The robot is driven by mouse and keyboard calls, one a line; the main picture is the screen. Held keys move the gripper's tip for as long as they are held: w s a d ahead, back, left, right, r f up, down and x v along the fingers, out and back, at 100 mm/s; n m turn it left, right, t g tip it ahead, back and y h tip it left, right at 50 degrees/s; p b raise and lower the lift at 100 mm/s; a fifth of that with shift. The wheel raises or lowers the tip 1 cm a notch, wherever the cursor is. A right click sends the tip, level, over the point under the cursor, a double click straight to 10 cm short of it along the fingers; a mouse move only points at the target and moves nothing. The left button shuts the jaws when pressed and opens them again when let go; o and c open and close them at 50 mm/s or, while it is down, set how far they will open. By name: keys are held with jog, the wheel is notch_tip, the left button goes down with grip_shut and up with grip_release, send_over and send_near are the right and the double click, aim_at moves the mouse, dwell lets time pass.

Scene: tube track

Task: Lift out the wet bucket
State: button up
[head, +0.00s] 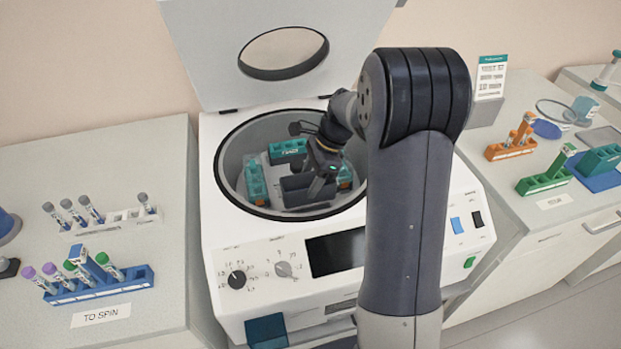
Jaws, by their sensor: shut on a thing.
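The white centrifuge (345,225) stands with its lid (285,20) raised and its round bowl open. In the bowl sit a teal bucket at the back (287,148), another at the left (255,181) and one at the right (345,177), partly covered by my arm. A dark grey bucket-like block (296,188) is at the front of the bowl. My gripper (318,188) reaches down into the bowl and is shut at this dark block. The contact is small and partly hidden. I cannot see wetness on any bucket.
A blue rack (100,288) with capped tubes and a white rack (115,222) stand on the left bench. Orange (510,150) and green (545,182) racks stand on the right bench, near a teal bucket (602,160) on a blue cloth. The raised lid stands behind the bowl.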

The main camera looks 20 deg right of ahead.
notch_tip(320, 180, up, 6)
jog(key=p, duration=0.4)
jog(key=shift+f+p, duration=0.15)
jog(key=shift+p, duration=0.25)
